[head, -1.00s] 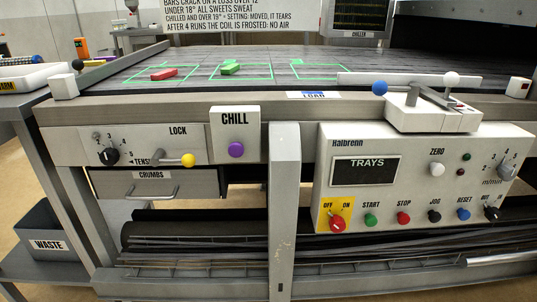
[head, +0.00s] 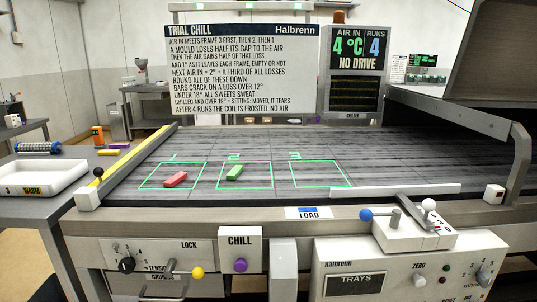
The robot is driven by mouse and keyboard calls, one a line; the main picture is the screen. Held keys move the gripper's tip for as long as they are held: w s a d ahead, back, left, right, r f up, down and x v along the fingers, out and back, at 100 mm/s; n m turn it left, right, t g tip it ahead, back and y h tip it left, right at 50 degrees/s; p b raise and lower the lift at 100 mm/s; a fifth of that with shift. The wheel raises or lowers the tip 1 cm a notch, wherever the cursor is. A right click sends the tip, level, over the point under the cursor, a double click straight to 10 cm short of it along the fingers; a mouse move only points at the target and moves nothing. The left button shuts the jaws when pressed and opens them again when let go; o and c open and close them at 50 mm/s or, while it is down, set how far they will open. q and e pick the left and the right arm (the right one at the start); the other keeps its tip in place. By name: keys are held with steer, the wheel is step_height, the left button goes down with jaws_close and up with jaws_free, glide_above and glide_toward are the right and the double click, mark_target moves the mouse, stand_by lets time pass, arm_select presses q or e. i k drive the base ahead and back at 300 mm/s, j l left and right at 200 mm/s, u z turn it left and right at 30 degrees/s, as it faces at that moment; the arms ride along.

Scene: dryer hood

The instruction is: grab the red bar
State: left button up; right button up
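The red bar (head: 176,180) lies on the dark belt (head: 270,145) inside the green outlined frame marked 1, tilted slightly. A green bar (head: 235,173) lies to its right inside frame 2. Frame 3 (head: 320,174) is empty. Neither of my grippers shows in the head view.
A white bar (head: 396,190) lies along the belt's front edge at right, near a lever box (head: 415,232) with blue and white knobs. A yellow rail (head: 138,160) bounds the belt at left. A white tray (head: 40,177) stands on the left table. A sign (head: 240,68) and display (head: 354,70) stand behind.

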mark_target(173, 181)
steer(key=i+j+u, duration=0.1)
steer(key=j+u, duration=0.15)
steer(key=i+j+u, duration=0.2)
steer(key=j, duration=0.25)
steer(key=i+j+u, duration=0.1)
steer(key=j+u, duration=0.15)
steer(key=j, duration=0.1)
